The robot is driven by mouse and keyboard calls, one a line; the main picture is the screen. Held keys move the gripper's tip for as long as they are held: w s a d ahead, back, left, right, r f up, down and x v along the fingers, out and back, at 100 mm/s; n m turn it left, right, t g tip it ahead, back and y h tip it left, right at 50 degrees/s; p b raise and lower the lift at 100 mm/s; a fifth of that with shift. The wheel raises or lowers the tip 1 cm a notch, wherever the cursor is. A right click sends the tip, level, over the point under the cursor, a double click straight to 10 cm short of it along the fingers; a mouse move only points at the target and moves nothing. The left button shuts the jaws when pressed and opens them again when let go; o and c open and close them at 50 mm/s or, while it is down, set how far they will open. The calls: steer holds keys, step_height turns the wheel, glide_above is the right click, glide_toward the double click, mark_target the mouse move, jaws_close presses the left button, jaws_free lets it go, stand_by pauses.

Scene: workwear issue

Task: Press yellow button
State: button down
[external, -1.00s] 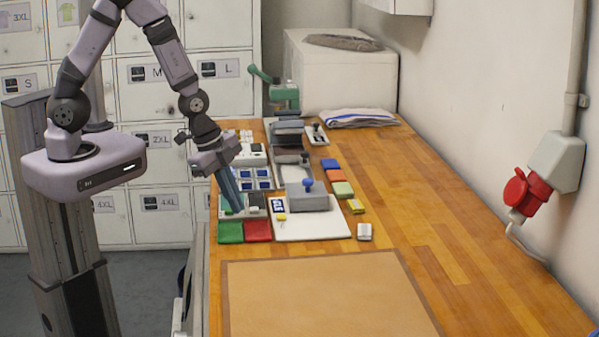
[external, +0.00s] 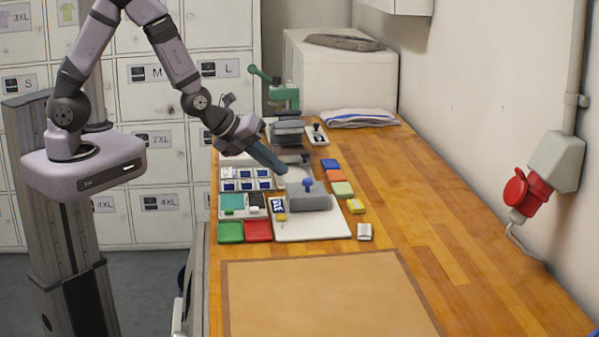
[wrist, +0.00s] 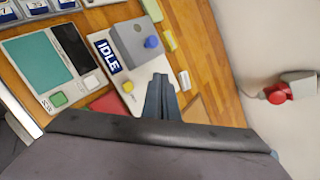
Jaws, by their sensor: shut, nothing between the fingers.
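The yellow button (external: 281,218) sits on a white base plate (external: 310,233), just below a blue-and-white IDLE sign (external: 278,204). In the wrist view the yellow button (wrist: 128,87) is unobstructed, to the left of my fingers. A grey box with a blue knob (external: 308,183) stands on the same plate, beside the button. My gripper (external: 284,169) is shut and empty, its fingers slanting down to the right. Its tips appear above and behind the button in the external view. In the wrist view the closed fingers (wrist: 157,80) overlap the white plate, apart from the button.
A panel with a teal screen (external: 231,203), a green pad (external: 231,232) and a red pad (external: 258,231) lie left of the plate. Coloured blocks (external: 342,189) line its right side. A green-handled press (external: 284,97) stands behind. The table's right side is clear.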

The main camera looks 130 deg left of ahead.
steer(key=shift+m, duration=0.3)
steer(key=shift+f, duration=0.25)
steer(key=b, duration=0.8)
glide_above(281, 217)
steer(key=s, duration=0.1)
step_height(281, 217, down, 6)
steer(key=shift+s+d+f, duration=0.1)
steer(key=shift+s+d, duration=0.05)
steer(key=shift+f+b, duration=0.4)
steer(key=shift+f, duration=0.7)
steer(key=shift+f, duration=0.2)
stand_by(0.6)
steer(key=shift+f, duration=0.25)
steer(key=shift+f, duration=0.45)
stand_by(0.8)
steer(key=shift+r, duration=0.1)
stand_by(0.3)
steer(key=shift+r+p, duration=0.8)
steer(key=shift+p, duration=0.1)
